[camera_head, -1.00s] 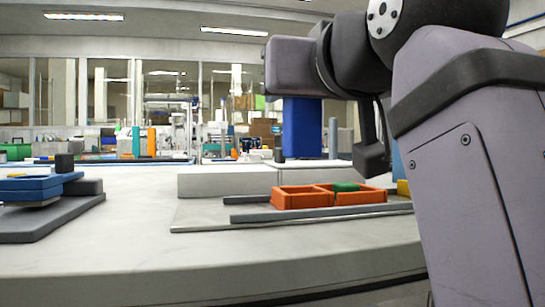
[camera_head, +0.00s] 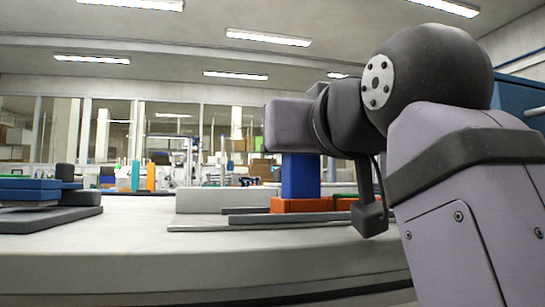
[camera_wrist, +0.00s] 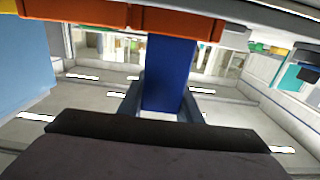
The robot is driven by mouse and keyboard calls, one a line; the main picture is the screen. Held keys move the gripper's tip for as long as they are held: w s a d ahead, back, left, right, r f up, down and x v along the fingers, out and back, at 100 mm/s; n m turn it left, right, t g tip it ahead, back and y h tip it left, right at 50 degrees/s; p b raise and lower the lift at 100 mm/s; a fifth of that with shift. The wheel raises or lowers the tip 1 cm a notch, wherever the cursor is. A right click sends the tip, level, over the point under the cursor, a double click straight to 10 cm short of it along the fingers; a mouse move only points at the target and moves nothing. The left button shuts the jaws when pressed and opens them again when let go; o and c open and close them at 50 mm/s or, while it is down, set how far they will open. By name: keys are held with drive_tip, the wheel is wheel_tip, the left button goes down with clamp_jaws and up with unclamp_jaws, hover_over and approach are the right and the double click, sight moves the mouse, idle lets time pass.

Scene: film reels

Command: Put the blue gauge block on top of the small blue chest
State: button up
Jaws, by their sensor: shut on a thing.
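The blue gauge block (camera_head: 301,176) hangs upright under my gripper in the head view. In the wrist view the block (camera_wrist: 168,75) stands between the two fingers of my gripper (camera_wrist: 163,105), which is shut on it. The block's lower end overlaps the orange two-part tray (camera_head: 300,205) in the head view; I cannot tell whether they touch. A low blue stacked piece (camera_head: 30,190) sits on a grey plate at the left. I cannot tell whether this is the small blue chest.
A dark grey block (camera_head: 66,172) stands by the blue piece. A pale low block (camera_head: 220,200) lies behind grey bars (camera_head: 250,218) near the tray. The front of the table (camera_head: 150,245) is clear. A blue surface (camera_wrist: 22,65) fills the left of the wrist view.

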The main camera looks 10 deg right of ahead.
sight(301, 175)
drive_tip(key=shift+f, duration=0.15)
drive_tip(key=o, duration=1.2)
drive_tip(key=shift+c, duration=0.2)
drive_tip(key=shift+b, duration=0.3)
drive_tip(key=s, duration=0.4)
drive_tip(key=s+d, duration=0.1)
drive_tip(key=s, duration=0.1)
drive_tip(key=shift+f, duration=0.2)
drive_tip(key=shift+o, duration=0.4)
drive_tip(key=shift+s+a, duration=0.1)
drive_tip(key=shift+s, duration=0.55)
